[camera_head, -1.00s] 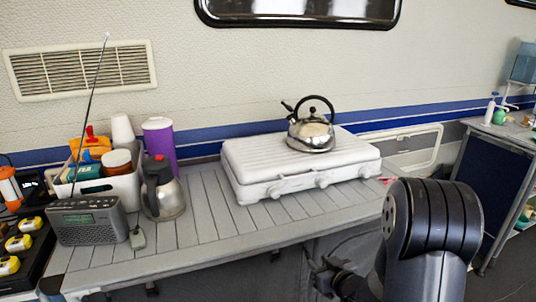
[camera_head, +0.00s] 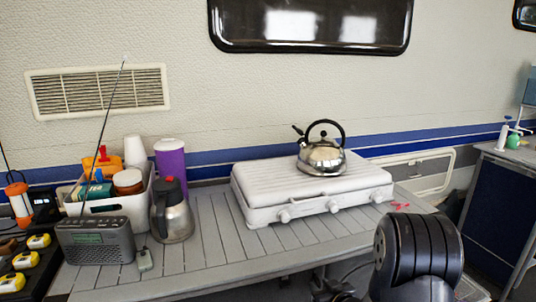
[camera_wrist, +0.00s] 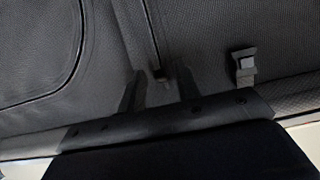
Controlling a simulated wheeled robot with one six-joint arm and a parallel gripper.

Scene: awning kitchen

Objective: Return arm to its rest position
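My arm (camera_head: 418,255) is folded in the lower right of the head view, in front of the table's right end. My gripper (camera_wrist: 160,90) shows in the wrist view as two dark fingers standing apart, with nothing seen held between them. They face a dark fabric surface (camera_wrist: 100,60) with a seam and a small buckle (camera_wrist: 243,62). In the head view the gripper end is mostly hidden at the bottom edge, so its exact place below the table edge is hard to tell.
The slatted table (camera_head: 205,262) holds a white stove (camera_head: 300,190) with a kettle (camera_head: 322,157), a steel jug (camera_head: 172,215), a radio (camera_head: 95,240) and a filled white bin (camera_head: 130,208). A dark cabinet (camera_head: 495,210) stands at right.

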